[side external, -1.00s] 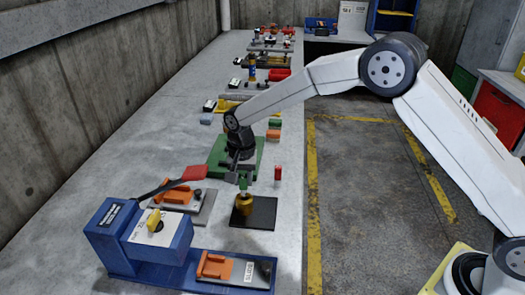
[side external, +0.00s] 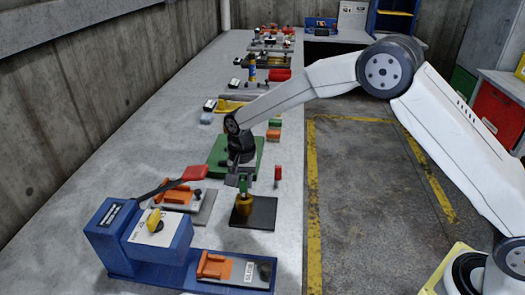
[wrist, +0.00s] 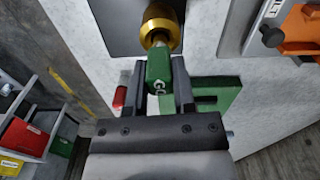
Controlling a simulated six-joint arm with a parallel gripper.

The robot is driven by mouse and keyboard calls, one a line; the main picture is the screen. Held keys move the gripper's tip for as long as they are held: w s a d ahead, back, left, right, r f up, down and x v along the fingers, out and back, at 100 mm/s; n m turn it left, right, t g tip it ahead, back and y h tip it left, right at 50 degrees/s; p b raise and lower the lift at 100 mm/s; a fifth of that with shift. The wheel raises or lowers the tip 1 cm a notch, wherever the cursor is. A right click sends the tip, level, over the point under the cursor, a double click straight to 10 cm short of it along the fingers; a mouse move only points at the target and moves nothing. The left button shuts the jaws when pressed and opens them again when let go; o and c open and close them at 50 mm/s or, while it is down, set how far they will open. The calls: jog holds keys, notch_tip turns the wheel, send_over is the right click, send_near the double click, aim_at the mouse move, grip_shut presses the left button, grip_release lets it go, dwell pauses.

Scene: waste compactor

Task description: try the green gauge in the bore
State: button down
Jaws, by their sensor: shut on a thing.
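My gripper (side external: 243,178) is shut on the green gauge (side external: 243,187), which hangs upright over the brass bored piece (side external: 244,205). In the wrist view the gauge (wrist: 159,68) sits between both fingers, with white letters on its handle. Its metal end points at the opening of the brass piece (wrist: 153,22); I cannot tell whether the tip is inside. The brass piece stands on a dark square plate (side external: 266,214). A red gauge (side external: 278,173) stands upright to the right of my gripper, apart from it.
A green plate (side external: 217,155) lies behind my gripper. Small colored blocks (side external: 274,135) lie further back. Bare bench shows at the left.

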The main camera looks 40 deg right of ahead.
jog(key=shift+f, duration=1.4)
dwell(2.4)
jog(key=shift+r, duration=4.05)
